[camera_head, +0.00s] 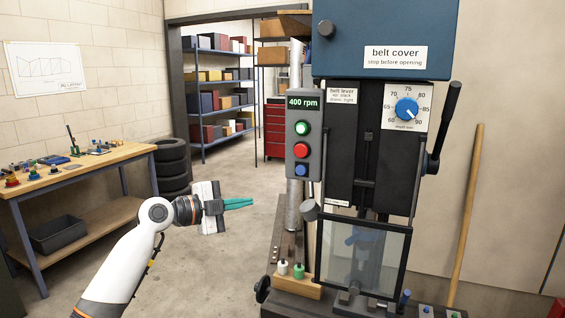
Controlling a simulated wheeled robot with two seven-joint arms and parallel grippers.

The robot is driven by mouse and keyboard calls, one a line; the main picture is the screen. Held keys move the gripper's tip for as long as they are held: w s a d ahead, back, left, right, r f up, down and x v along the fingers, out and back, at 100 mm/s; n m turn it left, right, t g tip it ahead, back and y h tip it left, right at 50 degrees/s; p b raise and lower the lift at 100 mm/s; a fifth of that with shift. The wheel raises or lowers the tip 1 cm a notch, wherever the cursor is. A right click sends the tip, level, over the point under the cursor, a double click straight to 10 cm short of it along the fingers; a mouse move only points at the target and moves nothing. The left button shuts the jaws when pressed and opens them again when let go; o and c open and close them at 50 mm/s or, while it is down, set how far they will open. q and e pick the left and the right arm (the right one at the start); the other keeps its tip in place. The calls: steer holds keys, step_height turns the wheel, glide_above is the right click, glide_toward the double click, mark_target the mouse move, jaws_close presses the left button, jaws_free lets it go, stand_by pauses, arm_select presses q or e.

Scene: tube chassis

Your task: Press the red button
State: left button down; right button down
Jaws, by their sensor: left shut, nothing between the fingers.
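The red button (301,150) is on the grey control panel (291,175) at the left side of the drill press. A green button (302,128) sits above it and a blue button (301,170) below it. A display reading 400 rpm (303,102) is at the panel's top. My left gripper (252,203) comes in from the left with its teal fingers shut and empty. In the picture it is left of and below the panel, apart from it. My right gripper is not in view.
The drill press has a blue belt cover (350,45), a black lever (444,125) and a clear guard (363,258). A workbench (100,165) with small items stands at left, beside stacked tyres (172,165). Open floor lies behind my left gripper.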

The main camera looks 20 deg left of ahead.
mark_target(305, 152)
arm_select(q)
steer(key=s+d+r+m+g+h, duration=0.1)
steer(key=s+d+r+m+h, duration=0.2)
steer(key=s+r+m, duration=0.4)
step_height(305, 152, up, 5)
steer(key=shift+s+h, duration=0.3)
steer(key=shift+s, duration=0.35)
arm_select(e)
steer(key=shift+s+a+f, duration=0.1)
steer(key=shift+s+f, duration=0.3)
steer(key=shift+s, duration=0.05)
arm_select(q)
steer(key=shift+w+d, duration=0.1)
